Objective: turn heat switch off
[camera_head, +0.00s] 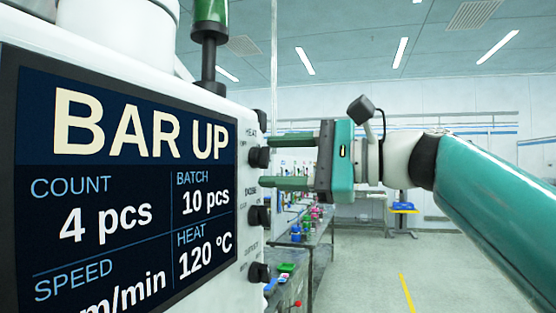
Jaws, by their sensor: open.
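The heat switch (259,157) is a black knob on the edge of the white machine panel, just below a small label that seems to read HEAT. I cannot tell which way it is turned. My gripper (265,161) comes in from the right. Its two green fingers are spread apart, one above and one below the level of this knob, with their tips close to it. I cannot tell whether they touch it. Nothing shows between the fingers. The screen (130,190) on the machine reads BAR UP and HEAT 120 °C.
Other black knobs sit on the same panel edge: one above (261,120), one below (259,215) and one lower still (258,272). A green-topped lever (209,50) rises from the machine. Behind stand benches (315,240) with coloured items. The floor at right is clear.

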